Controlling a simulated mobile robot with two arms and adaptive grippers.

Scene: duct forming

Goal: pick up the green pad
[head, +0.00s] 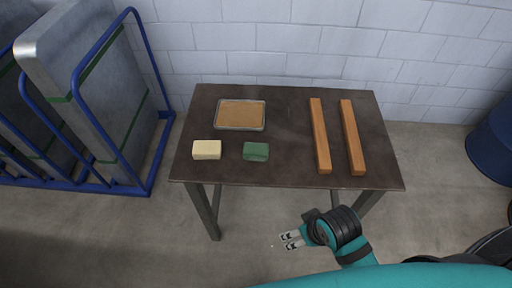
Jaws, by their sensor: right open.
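The green pad (256,151) is a small block lying on the dark table (285,110), near its front edge and left of the middle. My right gripper (286,242) is in front of the table, below and a little right of the pad in the picture. It is apart from the pad, open and empty, with its fingers pointing left. My left gripper is not in the head view.
A cream block (207,149) lies left of the pad. A shallow tray (240,114) with brown contents is behind. Two orange-brown bars (320,136) lie at the right. A blue rack (150,165) stands left, a blue drum (492,140) far right.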

